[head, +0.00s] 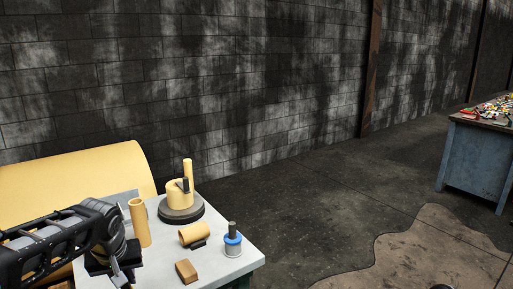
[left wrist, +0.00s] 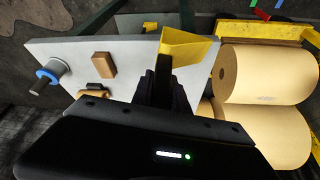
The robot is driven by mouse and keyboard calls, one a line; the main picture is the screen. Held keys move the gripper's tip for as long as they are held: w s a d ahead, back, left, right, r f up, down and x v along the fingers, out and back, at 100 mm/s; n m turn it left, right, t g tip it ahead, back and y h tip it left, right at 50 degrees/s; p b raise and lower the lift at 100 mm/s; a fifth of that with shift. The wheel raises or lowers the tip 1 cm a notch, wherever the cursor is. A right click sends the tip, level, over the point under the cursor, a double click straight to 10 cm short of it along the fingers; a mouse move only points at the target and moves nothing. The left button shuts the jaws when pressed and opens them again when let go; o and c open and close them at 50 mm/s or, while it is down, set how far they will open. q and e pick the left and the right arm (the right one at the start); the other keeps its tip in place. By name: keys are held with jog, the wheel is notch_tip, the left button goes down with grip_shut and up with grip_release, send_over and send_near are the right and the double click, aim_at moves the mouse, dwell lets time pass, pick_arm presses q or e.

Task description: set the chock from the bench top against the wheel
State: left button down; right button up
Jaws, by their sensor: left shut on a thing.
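A yellow wedge-shaped chock (left wrist: 190,46) is gripped by my left gripper (left wrist: 164,78) in the left wrist view. The gripper is shut on it, and one dark finger lies in front of the chock. The chock shows in front of the grey bench top (left wrist: 130,50) near its edge; I cannot tell whether it touches the bench. In the head view my left gripper (head: 118,262) is over the near left part of the bench top, and the chock is hidden. I cannot make out a wheel in either view. My right gripper is not in view.
On the bench stand a tan tube (head: 140,223), a round dark base with a tan cylinder (head: 180,199), a lying tan roll (head: 194,234), a blue-banded spool (head: 232,245) and a brown block (head: 186,271). Large tan rolls (left wrist: 266,75) lie beside it. Open floor (head: 320,200) is right.

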pick_arm(q)
jog(key=d+f+m+h, duration=0.1)
jog(key=d+f+m, duration=0.3)
jog(key=d+f, duration=0.7)
jog(key=shift+s+d+f+m+h, duration=0.3)
jog(key=shift+s+d+f+h, duration=0.1)
jog(key=shift+d, duration=0.6)
dwell(1.1)
